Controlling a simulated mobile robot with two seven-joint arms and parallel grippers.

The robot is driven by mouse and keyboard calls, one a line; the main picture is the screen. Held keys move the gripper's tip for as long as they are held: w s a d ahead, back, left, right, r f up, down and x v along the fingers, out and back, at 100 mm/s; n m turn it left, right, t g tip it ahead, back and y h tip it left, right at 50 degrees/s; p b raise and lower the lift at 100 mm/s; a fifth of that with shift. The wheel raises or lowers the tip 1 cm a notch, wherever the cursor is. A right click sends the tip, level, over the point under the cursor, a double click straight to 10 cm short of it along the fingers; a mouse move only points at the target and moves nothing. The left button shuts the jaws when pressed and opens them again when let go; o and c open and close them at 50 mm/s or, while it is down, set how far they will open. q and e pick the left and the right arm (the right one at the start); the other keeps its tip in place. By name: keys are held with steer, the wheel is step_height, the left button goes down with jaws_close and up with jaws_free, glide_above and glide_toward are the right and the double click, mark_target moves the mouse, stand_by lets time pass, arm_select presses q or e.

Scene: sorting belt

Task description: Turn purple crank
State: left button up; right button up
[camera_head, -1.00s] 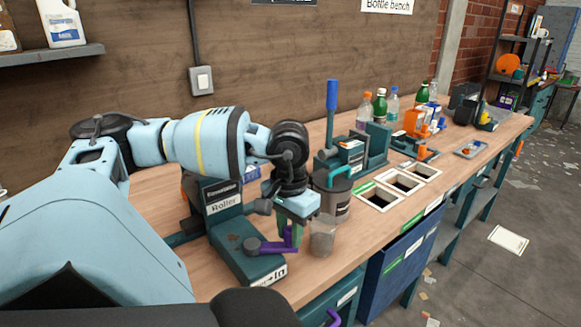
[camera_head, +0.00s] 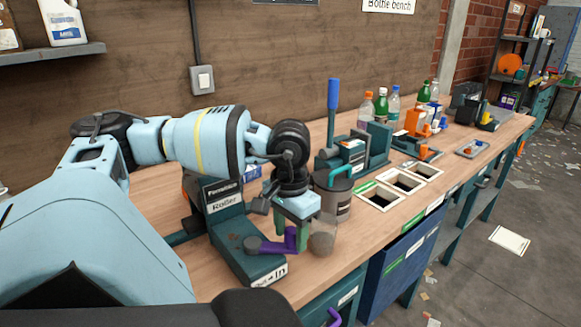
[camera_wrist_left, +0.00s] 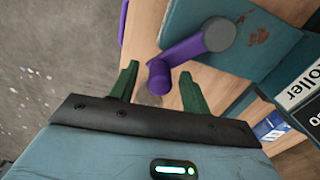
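The purple crank (camera_head: 275,244) is on the front of the teal roller machine (camera_head: 240,250), with a grey round hub and an upright handle at its right end. It also shows in the left wrist view (camera_wrist_left: 185,52), where its handle end sits between the fingertips. My left gripper (camera_head: 291,242) points down over the handle with one green finger on each side. In the left wrist view my left gripper (camera_wrist_left: 159,70) is open, with gaps beside the handle. Contact is not visible. My right gripper is out of view.
A clear cup (camera_head: 322,238) stands just right of my left gripper, close to its finger. A grey canister with a teal handle (camera_head: 334,193) stands behind it. Square bench openings (camera_head: 381,196) lie to the right. A blue-handled press (camera_head: 332,108) stands farther back.

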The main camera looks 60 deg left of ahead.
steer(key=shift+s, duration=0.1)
arm_select(q)
steer(key=shift+r, duration=0.3)
step_height(320, 180, up, 7)
steer(key=shift+r+p, duration=0.15)
steer(key=shift+p, duration=0.3)
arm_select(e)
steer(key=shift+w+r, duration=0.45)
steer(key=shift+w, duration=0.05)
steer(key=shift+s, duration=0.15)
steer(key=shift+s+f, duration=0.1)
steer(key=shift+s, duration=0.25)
